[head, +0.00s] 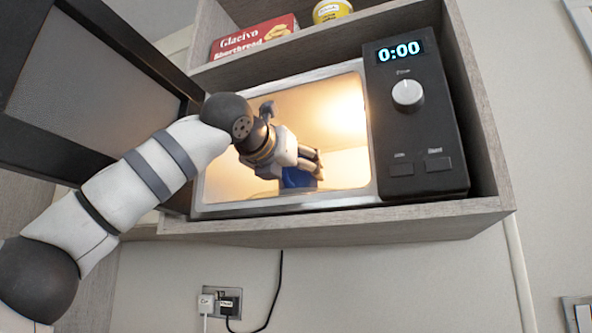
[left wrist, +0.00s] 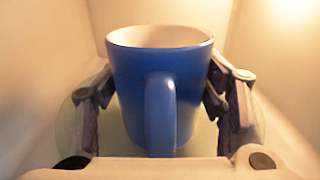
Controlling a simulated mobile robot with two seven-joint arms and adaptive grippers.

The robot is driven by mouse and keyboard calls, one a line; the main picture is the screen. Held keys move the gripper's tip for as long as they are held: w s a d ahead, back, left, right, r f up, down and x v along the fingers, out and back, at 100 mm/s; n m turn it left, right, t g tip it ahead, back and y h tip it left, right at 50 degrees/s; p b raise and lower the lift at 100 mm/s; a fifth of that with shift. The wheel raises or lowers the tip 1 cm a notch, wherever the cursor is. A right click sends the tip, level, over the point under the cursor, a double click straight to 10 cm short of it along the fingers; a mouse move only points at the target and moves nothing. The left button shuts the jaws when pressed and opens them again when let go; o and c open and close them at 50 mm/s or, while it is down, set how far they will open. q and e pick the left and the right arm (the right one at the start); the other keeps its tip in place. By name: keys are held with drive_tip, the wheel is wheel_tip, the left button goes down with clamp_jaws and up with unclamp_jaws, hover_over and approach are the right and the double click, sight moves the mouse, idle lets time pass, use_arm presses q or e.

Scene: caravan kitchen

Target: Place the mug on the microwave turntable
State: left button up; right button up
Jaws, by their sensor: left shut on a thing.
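My left gripper (head: 308,163) reaches into the lit cavity of the microwave (head: 420,180) and is shut on the blue mug (head: 297,178). In the left wrist view the mug (left wrist: 190,90) stands upright between the two fingers, with its handle towards the camera and a pale inside. The glass turntable (left wrist: 66,125) shows as a pale green disc below and around the mug. I cannot tell whether the mug's base touches it, as the base is hidden behind the wrist. My right gripper is not in view.
The microwave door (head: 95,85) stands open on the left, close to my left arm. The cavity walls are near the gripper on both sides. A red shortbread box (head: 255,38) and a yellow tin (head: 332,11) sit on the shelf above. Plugs (head: 218,303) are on the wall below.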

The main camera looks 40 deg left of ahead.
use_arm(q)
drive_tip(key=shift+s, duration=0.1)
drive_tip(key=shift+f, duration=0.1)
drive_tip(key=o, duration=1.6)
drive_tip(key=shift+c, duration=0.2)
drive_tip(key=v, duration=1.2)
